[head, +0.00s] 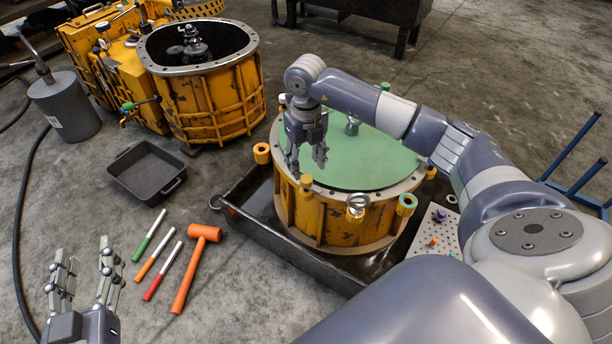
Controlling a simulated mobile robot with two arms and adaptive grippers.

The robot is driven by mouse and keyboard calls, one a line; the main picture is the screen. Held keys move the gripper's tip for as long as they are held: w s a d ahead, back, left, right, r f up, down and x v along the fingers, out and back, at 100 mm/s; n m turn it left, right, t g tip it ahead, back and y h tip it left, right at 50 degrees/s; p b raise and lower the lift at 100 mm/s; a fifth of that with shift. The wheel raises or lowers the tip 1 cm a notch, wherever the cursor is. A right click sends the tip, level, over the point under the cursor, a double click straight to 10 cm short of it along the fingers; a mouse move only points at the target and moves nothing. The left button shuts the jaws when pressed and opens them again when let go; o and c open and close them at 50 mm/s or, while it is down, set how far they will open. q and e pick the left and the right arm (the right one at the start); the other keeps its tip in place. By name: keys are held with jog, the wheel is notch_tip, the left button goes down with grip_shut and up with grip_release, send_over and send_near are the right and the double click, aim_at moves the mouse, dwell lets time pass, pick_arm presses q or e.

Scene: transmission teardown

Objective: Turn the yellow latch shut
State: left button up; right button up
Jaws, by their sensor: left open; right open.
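A yellow drum housing (325,217) with a green lid (372,158) stands at the centre. My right gripper (307,164) is open and empty, pointing down over the lid's left part, just above the small near-left fitting. My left gripper (83,262) is open and empty at the lower left, far from the drum.
The drum stands in a black tray (258,222). A second, open yellow housing (215,108) stands behind.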

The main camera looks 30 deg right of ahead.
aim_at(306, 178)
notch_tip(306, 178, down, 4)
jog(key=shift+b, duration=0.5)
pick_arm(q)
notch_tip(306, 178, up, 7)
jog(key=t+h, duration=0.1)
jog(key=t, duration=0.2)
jog(key=shift+s+d+t, duration=0.25)
jog(key=shift+d+t, duration=0.15)
jog(key=shift+d, duration=0.05)
pick_arm(e)
jog(key=shift+f, duration=0.55)
jog(key=shift+c, duration=0.6)
jog(key=c, duration=0.9)
